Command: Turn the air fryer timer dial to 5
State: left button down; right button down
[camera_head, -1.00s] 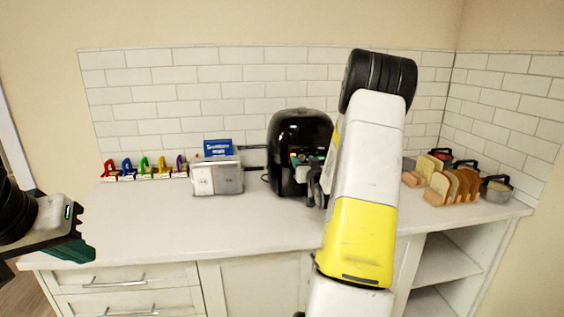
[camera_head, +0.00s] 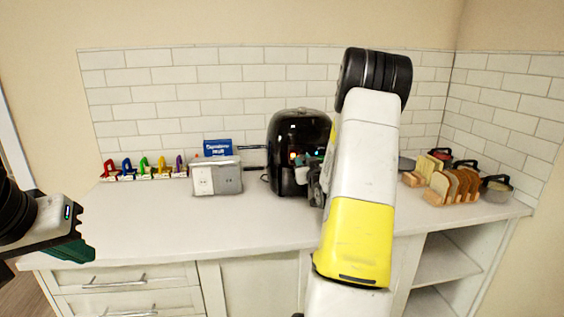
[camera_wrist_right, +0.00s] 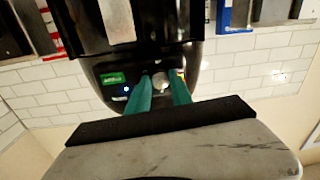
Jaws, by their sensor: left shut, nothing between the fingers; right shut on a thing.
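The black air fryer (camera_head: 287,133) stands on the counter, right of the grey appliance. In the right wrist view its control panel (camera_wrist_right: 104,67) shows a green display (camera_wrist_right: 112,77), a small blue light (camera_wrist_right: 127,89) and a silver round dial (camera_wrist_right: 160,82). My right gripper (camera_wrist_right: 162,92) has its two teal fingers closed on either side of that dial. The dial's numbers and pointer cannot be read. In the head view my right arm hides part of the panel. My left gripper (camera_head: 82,245) is shut and empty at the left, near the counter's front edge.
A grey toaster-like appliance (camera_head: 203,180) with a blue box (camera_head: 218,147) behind it stands left of the fryer. Several coloured items (camera_head: 145,168) line the wall. A bread rack (camera_head: 455,186) and pots stand at the right. The counter's left front (camera_head: 200,225) is clear.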

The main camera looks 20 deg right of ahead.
jog(key=n, duration=0.5)
jog(key=shift+r+n+g+h, duration=0.1)
jog(key=shift+n+g+h, duration=0.2)
jog(key=shift+n, duration=2)
jog(key=c, duration=1.1)
grip_release()
jog(key=shift+c, duration=0.2)
jog(key=v, duration=0.7)
jog(key=shift+s, duration=0.4)
jog(key=shift+a, duration=0.15)
